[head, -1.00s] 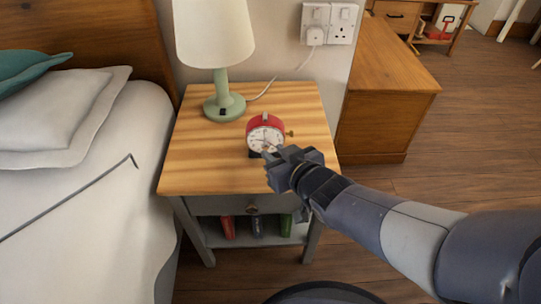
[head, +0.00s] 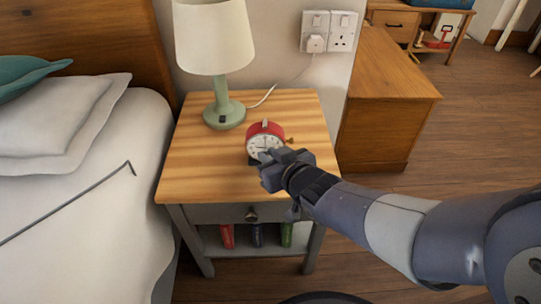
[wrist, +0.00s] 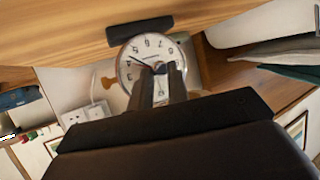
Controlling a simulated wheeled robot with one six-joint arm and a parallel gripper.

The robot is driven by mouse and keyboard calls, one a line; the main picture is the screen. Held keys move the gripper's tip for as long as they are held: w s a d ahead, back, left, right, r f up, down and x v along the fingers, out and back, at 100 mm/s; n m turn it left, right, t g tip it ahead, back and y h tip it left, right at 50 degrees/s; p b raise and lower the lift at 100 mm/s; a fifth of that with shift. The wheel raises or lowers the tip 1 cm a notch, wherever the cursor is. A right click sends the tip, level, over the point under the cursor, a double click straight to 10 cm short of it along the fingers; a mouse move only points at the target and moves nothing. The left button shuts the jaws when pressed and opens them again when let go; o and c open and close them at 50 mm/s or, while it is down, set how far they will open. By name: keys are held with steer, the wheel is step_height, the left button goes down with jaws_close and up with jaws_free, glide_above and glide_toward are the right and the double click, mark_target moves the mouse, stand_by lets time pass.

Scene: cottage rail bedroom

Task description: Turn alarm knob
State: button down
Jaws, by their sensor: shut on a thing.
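The red alarm clock (head: 265,130) stands upright on the bedside table (head: 190,165), its white dial facing me. A small brass key (head: 290,140) sticks out of its right side. In the wrist view the dial (wrist: 136,50) appears upside down, with the brass key (wrist: 107,82) at its left. My gripper (head: 272,158) is in front of the dial and covers its lower right part in the head view. In the wrist view my fingertips (wrist: 160,70) are closed together at the dial, on the small alarm knob, which they mostly hide.
A green lamp (head: 224,112) with a cream shade stands behind the clock, its cable running to a wall socket (head: 316,42). A bed (head: 70,220) is at the left. The table's left front top is clear. A wooden cabinet (head: 380,120) stands at the right.

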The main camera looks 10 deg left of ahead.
steer(key=shift+d+f+m, duration=0.1)
steer(key=shift+m, duration=0.2)
steer(key=shift+f+m+y, duration=0.1)
steer(key=shift+m+y, duration=0.3)
steer(key=shift+y, duration=0.1)
steer(key=shift+d+f+m+t+y+b, duration=0.15)
steer(key=shift+f+m+t+y+b, duration=0.25)
steer(key=shift+m+y+b, duration=0.35)
steer(key=m+y+b, duration=0.1)
steer(key=m+b, duration=0.1)
steer(key=shift+f+t+y+b, duration=0.1)
steer(key=shift+t+y+b, duration=0.15)
steer(key=shift+t+b, duration=0.1)
steer(key=shift+m+t+y+b, duration=0.25)
steer(key=shift+m+y+b, duration=0.05)
steer(key=shift+m+b, duration=0.4)
steer(key=c, duration=1.6)
jaws_free()
steer(key=shift+c, duration=0.2)
